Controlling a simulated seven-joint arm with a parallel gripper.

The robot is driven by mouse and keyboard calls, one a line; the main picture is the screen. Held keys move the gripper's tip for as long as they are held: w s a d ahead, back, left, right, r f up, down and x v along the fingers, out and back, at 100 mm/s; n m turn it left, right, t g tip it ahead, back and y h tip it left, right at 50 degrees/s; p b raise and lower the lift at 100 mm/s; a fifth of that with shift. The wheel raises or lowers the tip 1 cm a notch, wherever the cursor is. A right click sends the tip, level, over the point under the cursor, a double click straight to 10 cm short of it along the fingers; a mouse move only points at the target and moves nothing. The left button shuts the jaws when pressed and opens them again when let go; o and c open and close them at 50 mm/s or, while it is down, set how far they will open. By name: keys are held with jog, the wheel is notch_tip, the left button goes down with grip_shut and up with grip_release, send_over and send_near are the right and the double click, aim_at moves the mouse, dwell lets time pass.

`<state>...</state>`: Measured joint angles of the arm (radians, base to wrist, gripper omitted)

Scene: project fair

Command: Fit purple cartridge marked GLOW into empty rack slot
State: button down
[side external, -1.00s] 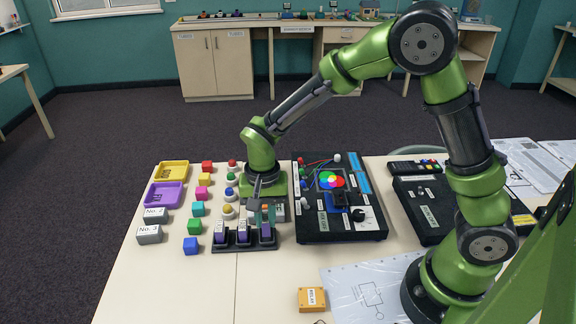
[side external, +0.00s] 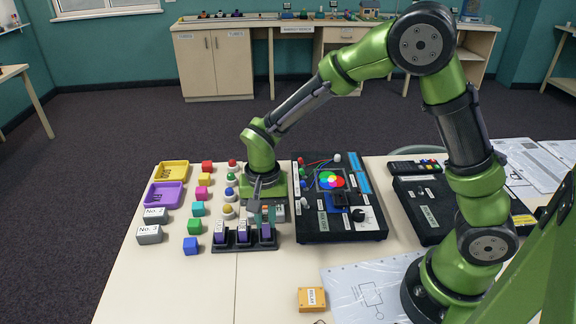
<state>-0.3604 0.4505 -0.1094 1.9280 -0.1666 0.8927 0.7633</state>
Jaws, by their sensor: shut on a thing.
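A black rack (side external: 232,246) stands on the near part of the table, left of the large black panel. Purple cartridges with pale labels stand in it: one at the left (side external: 220,233), one in the middle (side external: 243,232) and one at the right (side external: 266,231). The labels are too small to read, so I cannot tell which is marked GLOW. My gripper (side external: 262,216) points down over the right end of the rack and is shut on the right-hand purple cartridge, whose top it hides. I cannot tell how deep that cartridge sits in its slot.
A black panel (side external: 340,224) with wires is close on the right. The table in front of the rack is clear.

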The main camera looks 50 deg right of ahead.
jog(key=shift+f, duration=0.85)
dwell(0.3)
jog(key=c, duration=1)
grip_release()
jog(key=shift+o, duration=0.4)
jog(key=o, duration=0.3)
jog(key=shift+o, duration=0.2)
jog(key=shift+r, duration=0.1)
jog(key=shift+r, duration=3.45)
